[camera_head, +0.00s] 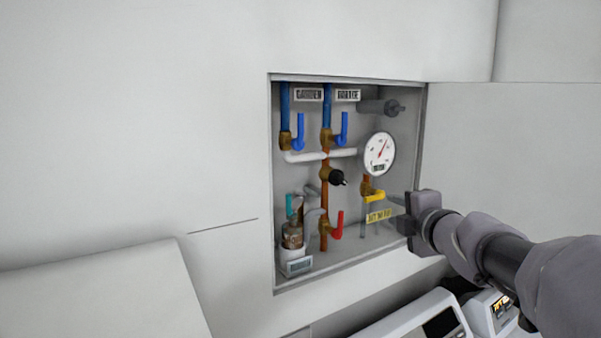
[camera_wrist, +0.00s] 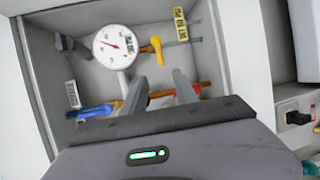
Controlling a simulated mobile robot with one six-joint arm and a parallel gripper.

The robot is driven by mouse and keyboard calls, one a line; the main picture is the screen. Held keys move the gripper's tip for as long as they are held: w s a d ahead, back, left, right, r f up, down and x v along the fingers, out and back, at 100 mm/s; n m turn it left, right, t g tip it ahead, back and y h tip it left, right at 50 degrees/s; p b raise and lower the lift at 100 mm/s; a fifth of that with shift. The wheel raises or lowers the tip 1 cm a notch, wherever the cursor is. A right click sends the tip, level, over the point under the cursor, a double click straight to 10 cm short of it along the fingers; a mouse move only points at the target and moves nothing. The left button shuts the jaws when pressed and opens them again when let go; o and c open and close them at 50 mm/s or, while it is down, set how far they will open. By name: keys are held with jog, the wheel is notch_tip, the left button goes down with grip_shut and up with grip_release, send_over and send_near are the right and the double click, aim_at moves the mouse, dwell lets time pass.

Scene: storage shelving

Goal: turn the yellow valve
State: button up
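The yellow valve (camera_head: 374,196) is a small bent handle on a vertical copper pipe, below the round gauge in the recessed wall box. In the wrist view the yellow valve (camera_wrist: 156,47) lies just beyond my fingertips, beside the gauge. My gripper (camera_head: 400,211) is at the right edge of the box, to the right of the valve and slightly lower. In the wrist view my gripper (camera_wrist: 160,77) has its two fingers apart with nothing between the tips. I see no contact with the valve.
The white gauge (camera_head: 379,153) sits above the valve, with a yellow label (camera_head: 379,215) below it. Blue handles (camera_head: 299,132), a black knob (camera_head: 338,178) and a red handle (camera_head: 338,226) are on nearby pipes. The box's metal walls surround them.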

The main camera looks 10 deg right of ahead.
aim_at(372, 200)
jog(key=w+f, duration=0.1)
jog(key=w, duration=0.4)
jog(key=w+f+p, duration=0.1)
jog(key=w, duration=0.4)
jog(key=w+f, duration=0.1)
jog(key=w, duration=0.4)
jog(key=shift+w+d+p, duration=0.1)
jog(key=shift+w+p, duration=0.1)
jog(key=shift+p, duration=0.1)
jog(key=shift+s, duration=0.1)
grip_shut()
dwell(0.4)
